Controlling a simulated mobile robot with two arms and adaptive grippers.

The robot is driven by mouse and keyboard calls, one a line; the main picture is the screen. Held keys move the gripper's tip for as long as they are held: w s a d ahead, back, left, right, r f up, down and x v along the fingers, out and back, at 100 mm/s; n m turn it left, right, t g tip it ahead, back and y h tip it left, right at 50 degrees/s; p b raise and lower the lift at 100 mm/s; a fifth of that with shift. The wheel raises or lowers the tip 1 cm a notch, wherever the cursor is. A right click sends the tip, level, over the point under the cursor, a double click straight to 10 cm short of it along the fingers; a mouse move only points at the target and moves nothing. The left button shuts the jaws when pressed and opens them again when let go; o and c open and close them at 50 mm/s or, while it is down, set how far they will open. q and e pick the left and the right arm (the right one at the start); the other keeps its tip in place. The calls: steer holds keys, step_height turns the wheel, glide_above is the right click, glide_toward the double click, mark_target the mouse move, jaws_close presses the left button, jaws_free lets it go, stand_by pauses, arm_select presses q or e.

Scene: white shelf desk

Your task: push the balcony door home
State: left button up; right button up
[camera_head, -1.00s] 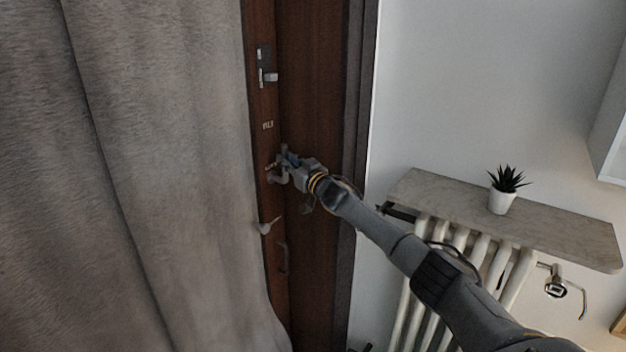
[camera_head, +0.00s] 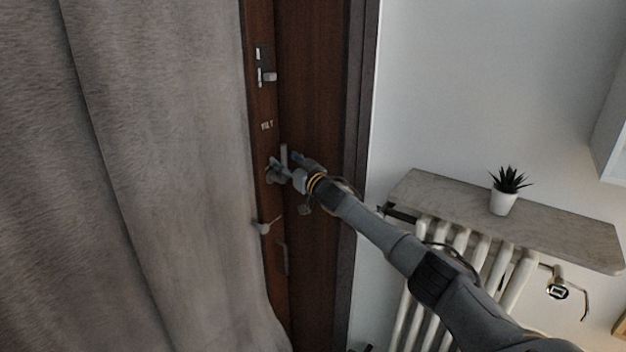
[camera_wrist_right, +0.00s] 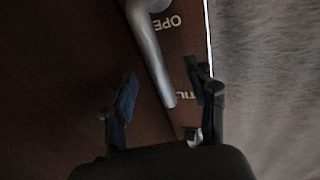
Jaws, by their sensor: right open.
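The balcony door (camera_head: 312,90) is dark brown wood, upright behind the curtain's right edge. Whether it sits flush in its frame is hard to tell. Its silver lever handle (camera_wrist_right: 150,55) shows in the right wrist view, beside "OPEN" and "TILT" lettering. My right gripper (camera_head: 286,168) is at the door by the handle in the head view. In the wrist view the right gripper (camera_wrist_right: 165,96) is open, with the handle's free end between its spread fingers. Contact with the handle cannot be told. My left gripper is not in view.
A grey curtain (camera_head: 130,180) hangs over the left side. Metal latch fittings (camera_head: 265,68) and a small lever (camera_head: 267,227) sit along the door edge. At the right, a stone shelf (camera_head: 560,220) above a white radiator (camera_head: 480,245) carries a potted succulent (camera_head: 503,200).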

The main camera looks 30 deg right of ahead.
steer(key=shift+s+d+p, duration=0.15)
steer(key=shift+s+p, duration=0.7)
steer(key=shift+s, duration=0.4)
steer(key=s+p, duration=0.2)
steer(key=s, duration=0.5)
steer(key=shift+s+d+f+p, duration=0.25)
steer(key=shift+d+f+p, duration=0.05)
steer(key=shift+f+p, duration=0.1)
